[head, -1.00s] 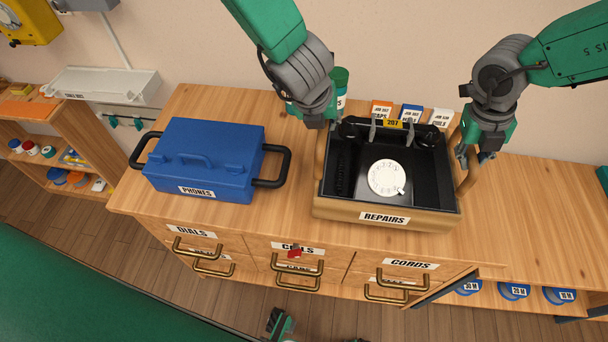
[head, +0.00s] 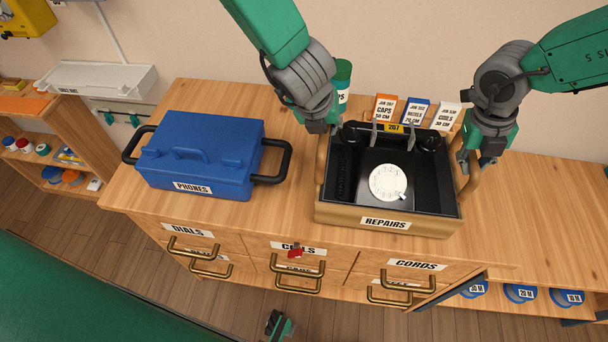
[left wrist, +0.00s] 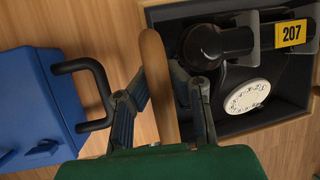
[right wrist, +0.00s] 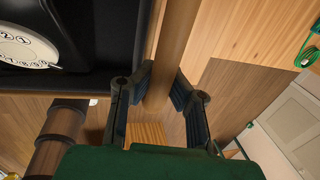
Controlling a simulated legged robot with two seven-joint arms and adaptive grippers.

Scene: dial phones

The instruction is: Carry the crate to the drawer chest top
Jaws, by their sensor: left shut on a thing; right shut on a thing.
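The wooden crate labelled REPAIRS (head: 340,216) is over the right half of the drawer chest top (head: 290,213). It looks level; I cannot tell if its base touches the top. A black dial phone (head: 384,188) tagged 207 lies inside it. My left gripper (head: 320,132) is shut on the crate's left handle, seen between its fingers in the left wrist view (left wrist: 158,85). My right gripper (head: 472,163) is shut on the right handle, which also shows in the right wrist view (right wrist: 173,45). The left handle is partly hidden by the gripper in the head view.
A blue box labelled PHONES (head: 205,150) stands left of the crate, with a gap between. Job cards (head: 413,110) and a green canister (head: 342,80) stand behind the crate. A lower wooden surface (head: 550,220) lies to the right. Drawer handles (head: 297,282) project from the chest front.

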